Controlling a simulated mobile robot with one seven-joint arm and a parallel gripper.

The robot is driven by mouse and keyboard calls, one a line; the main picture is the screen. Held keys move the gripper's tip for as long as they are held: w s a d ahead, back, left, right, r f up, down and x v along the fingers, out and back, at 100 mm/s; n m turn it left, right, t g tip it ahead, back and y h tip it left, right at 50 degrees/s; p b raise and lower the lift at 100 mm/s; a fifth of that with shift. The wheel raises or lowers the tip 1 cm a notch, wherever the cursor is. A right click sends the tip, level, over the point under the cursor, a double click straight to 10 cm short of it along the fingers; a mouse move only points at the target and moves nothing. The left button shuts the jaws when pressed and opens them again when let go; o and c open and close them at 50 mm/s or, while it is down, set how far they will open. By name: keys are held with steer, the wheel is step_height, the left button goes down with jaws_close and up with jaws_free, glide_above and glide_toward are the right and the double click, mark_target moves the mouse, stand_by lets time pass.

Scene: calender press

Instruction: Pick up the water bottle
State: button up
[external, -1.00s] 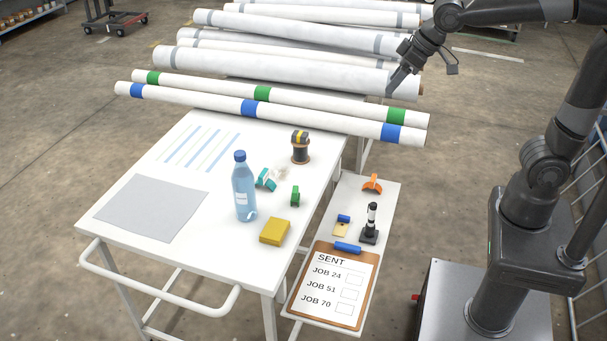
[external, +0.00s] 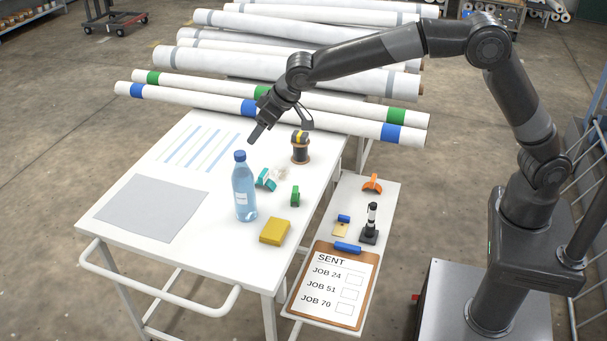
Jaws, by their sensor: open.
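My gripper (external: 257,136) is in the air above and a little right of the bottle's cap in the picture, pointing down and to the left. Its jaws are open and empty, apart from the bottle. The exact gap in depth is hard to tell.
On the white table (external: 150,245) are a grey sheet (external: 152,208), the yellow block (external: 275,231), a teal clip (external: 265,179), a green clip (external: 295,196) and a dark spool (external: 300,148). Long white rolls (external: 290,67) lie behind. A side shelf with a clipboard (external: 334,284) stands right.

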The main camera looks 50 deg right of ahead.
mark_target(244, 141)
steer(key=x, duration=1.1)
steer(key=shift+w+a+f, duration=0.2)
steer(key=shift+a+f, duration=0.1)
steer(key=shift+a, duration=0.05)
steer(key=shift+c, duration=0.4)
jaws_close()
steer(key=shift+r, duration=0.1)
